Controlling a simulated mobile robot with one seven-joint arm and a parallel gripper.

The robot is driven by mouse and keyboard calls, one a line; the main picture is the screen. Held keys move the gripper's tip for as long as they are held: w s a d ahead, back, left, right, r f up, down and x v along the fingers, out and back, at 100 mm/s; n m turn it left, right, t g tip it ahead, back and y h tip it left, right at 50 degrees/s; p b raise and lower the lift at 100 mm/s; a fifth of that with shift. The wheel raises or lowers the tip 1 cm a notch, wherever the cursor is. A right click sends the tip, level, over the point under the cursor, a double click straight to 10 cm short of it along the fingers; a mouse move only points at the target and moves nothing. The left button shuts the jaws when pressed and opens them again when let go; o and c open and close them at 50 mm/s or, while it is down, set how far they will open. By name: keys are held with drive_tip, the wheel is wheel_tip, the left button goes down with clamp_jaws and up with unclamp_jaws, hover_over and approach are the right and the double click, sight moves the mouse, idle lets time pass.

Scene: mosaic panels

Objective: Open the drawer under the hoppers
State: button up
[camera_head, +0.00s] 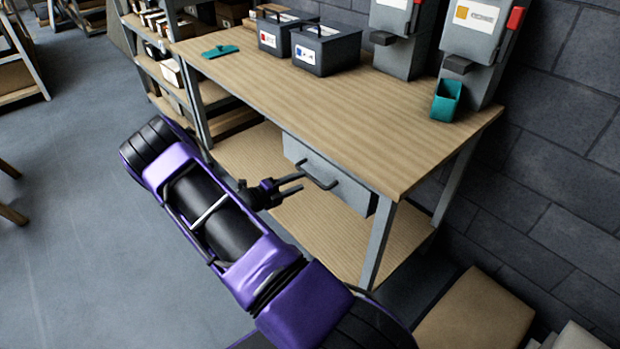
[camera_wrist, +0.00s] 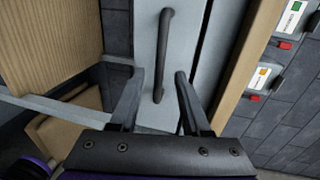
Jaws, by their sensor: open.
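The grey drawer (camera_head: 345,187) sits under the wooden tabletop and looks shut. Its dark bar handle (camera_head: 322,181) sticks out from the front. In the wrist view the drawer front (camera_wrist: 147,30) is close ahead, and the handle (camera_wrist: 164,50) runs nearly upright in the picture. My gripper (camera_head: 302,182) is open at the handle. In the wrist view the handle's lower end shows between the two fingertips (camera_wrist: 160,74); I cannot tell whether a finger touches it. Two grey hoppers (camera_head: 403,35) (camera_head: 471,40) with red parts stand on the table's right end.
The workbench (camera_head: 300,95) carries two dark boxes (camera_head: 326,48), a teal tool (camera_head: 220,51) and a teal cup (camera_head: 446,99). A lower shelf (camera_head: 300,215) lies under the drawer. A cardboard box (camera_head: 474,312) stands right of the bench leg.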

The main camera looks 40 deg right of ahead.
sight(310, 175)
drive_tip(key=shift+x, duration=2.75)
drive_tip(key=shift+w, duration=0.1)
clamp_jaws()
